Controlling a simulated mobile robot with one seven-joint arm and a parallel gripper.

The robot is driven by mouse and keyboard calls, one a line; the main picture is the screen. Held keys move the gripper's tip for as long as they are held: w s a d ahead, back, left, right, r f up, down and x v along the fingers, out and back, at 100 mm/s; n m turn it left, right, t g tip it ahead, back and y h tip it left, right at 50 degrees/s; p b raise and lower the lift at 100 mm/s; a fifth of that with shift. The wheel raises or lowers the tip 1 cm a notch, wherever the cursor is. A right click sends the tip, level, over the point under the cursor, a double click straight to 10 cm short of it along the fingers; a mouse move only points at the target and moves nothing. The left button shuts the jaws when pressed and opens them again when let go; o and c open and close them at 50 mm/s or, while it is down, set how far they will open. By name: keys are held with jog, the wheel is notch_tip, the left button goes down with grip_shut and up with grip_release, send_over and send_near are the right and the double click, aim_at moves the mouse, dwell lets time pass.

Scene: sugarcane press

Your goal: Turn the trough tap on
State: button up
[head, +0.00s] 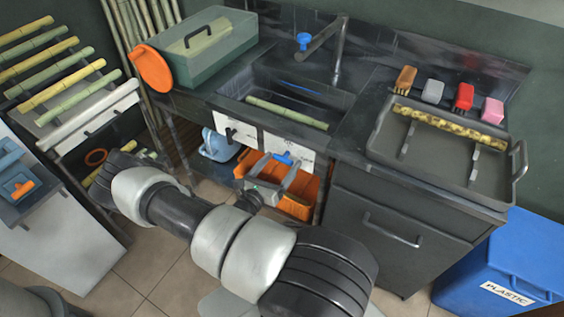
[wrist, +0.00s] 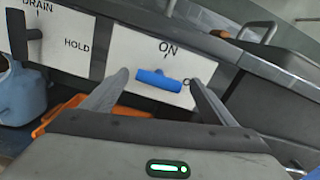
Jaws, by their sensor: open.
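The trough (head: 300,98) is a dark sink basin in the counter with a green cane piece lying in it. On its front are two white plates. The right plate (wrist: 165,50) is marked ON at its top, with another label at its right partly hidden by a finger. It carries a blue tap handle (wrist: 159,78), which lies roughly crosswise in the wrist view; the handle also shows in the head view (head: 287,159). My gripper (wrist: 160,85) is open, with one finger on each side of the blue handle, and grips nothing. Whether a finger touches it I cannot tell.
The left plate (wrist: 68,38) reads DRAIN and HOLD and has a black handle (wrist: 33,34). A faucet (head: 338,50) with a blue knob (head: 303,41) stands behind the trough. An orange crate (head: 300,200) and a blue jug (head: 218,146) sit below. A drawer cabinet (head: 390,215) stands right.

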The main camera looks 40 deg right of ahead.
jog(key=shift+w+d, duration=0.25)
jog(key=shift+d, duration=0.35)
jog(key=c, duration=0.8)
